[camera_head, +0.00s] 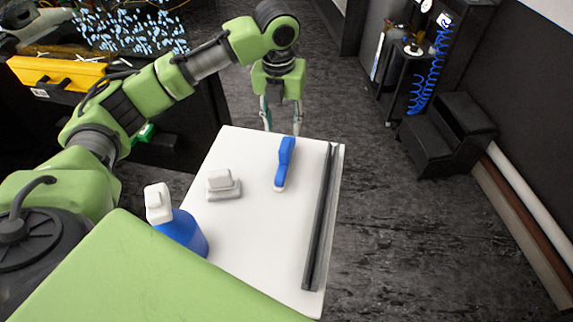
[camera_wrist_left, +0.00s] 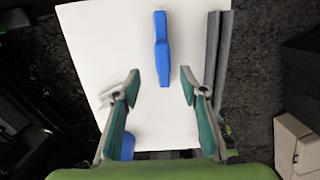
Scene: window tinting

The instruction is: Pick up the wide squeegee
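A long dark grey bar (camera_head: 319,220) lies along the right side of the white table, and it also shows in the left wrist view (camera_wrist_left: 212,50). A blue-handled tool (camera_head: 286,155) with a pale end lies near the far edge. The frames do not settle which of these is the wide squeegee. My left gripper (camera_head: 281,116) is open and empty at the table's far edge, pointing down. In the left wrist view, the blue tool (camera_wrist_left: 161,50) appears between the spread fingers, apart from them. My right gripper is not in view.
On the white table (camera_head: 250,245) stand a pale grey block (camera_head: 222,185) and a blue bottle with a white top (camera_head: 182,228). A yellow case (camera_head: 55,73) is at the far left. Black steps (camera_head: 445,132) stand at the right.

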